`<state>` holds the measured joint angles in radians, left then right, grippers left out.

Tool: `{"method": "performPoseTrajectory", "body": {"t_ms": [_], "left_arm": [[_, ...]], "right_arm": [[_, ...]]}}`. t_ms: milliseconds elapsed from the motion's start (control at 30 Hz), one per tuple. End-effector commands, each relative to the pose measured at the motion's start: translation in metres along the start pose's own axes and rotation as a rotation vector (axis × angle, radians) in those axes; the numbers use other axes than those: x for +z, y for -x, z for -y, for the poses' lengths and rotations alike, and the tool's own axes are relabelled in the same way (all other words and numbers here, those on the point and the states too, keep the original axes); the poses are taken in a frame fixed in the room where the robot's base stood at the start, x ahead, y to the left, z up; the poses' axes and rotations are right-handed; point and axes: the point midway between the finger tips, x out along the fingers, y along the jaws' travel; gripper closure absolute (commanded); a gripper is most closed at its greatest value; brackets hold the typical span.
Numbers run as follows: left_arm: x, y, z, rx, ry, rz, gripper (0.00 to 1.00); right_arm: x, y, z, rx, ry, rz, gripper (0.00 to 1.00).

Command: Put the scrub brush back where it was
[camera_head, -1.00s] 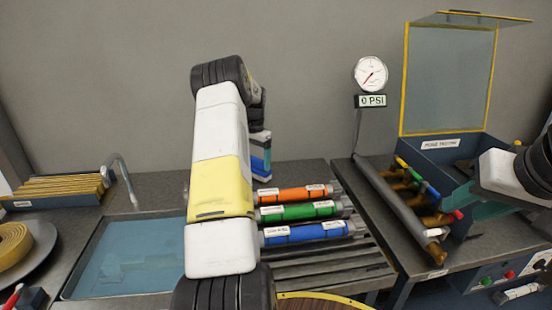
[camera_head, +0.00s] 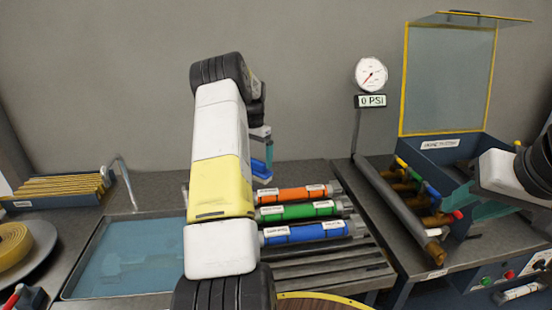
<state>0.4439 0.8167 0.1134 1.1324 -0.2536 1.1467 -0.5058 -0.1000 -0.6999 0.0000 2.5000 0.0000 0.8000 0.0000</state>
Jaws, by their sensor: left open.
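I cannot make out the scrub brush in the head view; my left arm hides part of the bench. My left gripper (camera_head: 261,168) is mostly hidden behind that arm, with its blue fingers showing just above the slatted rack. It is open, and no object shows between its fingers. My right gripper (camera_head: 474,207) is at the right, near the blue box, and its jaws are not clear.
Orange (camera_head: 292,193), green (camera_head: 300,210) and blue (camera_head: 306,232) tubes lie on the slatted rack (camera_head: 330,268). A gauge (camera_head: 371,75) and the open-lidded blue box (camera_head: 450,152) stand right.

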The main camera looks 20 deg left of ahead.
Motion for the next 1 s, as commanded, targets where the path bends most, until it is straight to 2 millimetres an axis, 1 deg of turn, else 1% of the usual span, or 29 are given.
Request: {"method": "performPoseTrajectory", "body": {"t_ms": [33, 100, 300, 400, 533, 633, 667, 767, 800, 833, 900, 967, 1000], "left_arm": [[-0.001, 0.013, 0.001, -0.003, 0.0, -0.004, 0.0], [-0.001, 0.029, 0.0, -0.004, 0.0, -0.004, 0.0], [-0.001, 0.069, 0.0, -0.002, 0.001, -0.003, 0.0], [-0.001, 0.082, 0.0, -0.001, 0.001, -0.002, 0.0], [0.0, 0.094, -0.001, -0.001, 0.0, -0.003, 0.0], [0.0, 0.11, -0.012, -0.007, -0.002, -0.017, 0.0], [0.001, 0.118, -0.018, -0.01, -0.002, -0.025, 0.0], [0.007, 0.152, -0.049, -0.024, 0.001, -0.067, 0.0], [0.012, 0.168, -0.065, -0.031, 0.004, -0.089, 0.0], [0.017, 0.179, -0.077, -0.034, 0.006, -0.105, 0.0], [0.031, 0.203, -0.108, -0.039, 0.015, -0.147, 0.0], [0.046, 0.221, -0.133, -0.042, 0.024, -0.183, 0.0], [0.057, 0.231, -0.15, -0.041, 0.03, -0.208, 0.0]], "right_arm": [[0.0, 0.0, 0.0, 0.0, 0.0, 0.0, 0.63], [0.0, 0.0, 0.0, 0.0, 0.0, 0.0, 0.63], [0.0, 0.0, 0.0, 0.0, 0.0, 0.0, 0.63], [0.0, 0.0, 0.0, 0.0, 0.0, 0.0, 0.63], [0.0, 0.0, 0.0, 0.0, 0.0, 0.0, 0.63], [0.0, 0.0, 0.0, 0.0, 0.0, 0.0, 0.63], [0.0, 0.0, 0.0, 0.0, 0.0, 0.0, 0.63], [0.0, 0.0, 0.0, 0.0, 0.0, 0.0, 0.63], [0.0, 0.0, 0.0, 0.0, 0.0, 0.0, 0.63], [0.0, 0.0, 0.0, 0.0, 0.0, 0.0, 0.63], [0.0, 0.0, 0.0, 0.0, 0.0, 0.0, 0.63], [0.0, 0.0, 0.0, 0.0, 0.0, 0.0, 0.63], [0.0, 0.0, 0.0, 0.0, 0.0, 0.0, 0.63]]}}
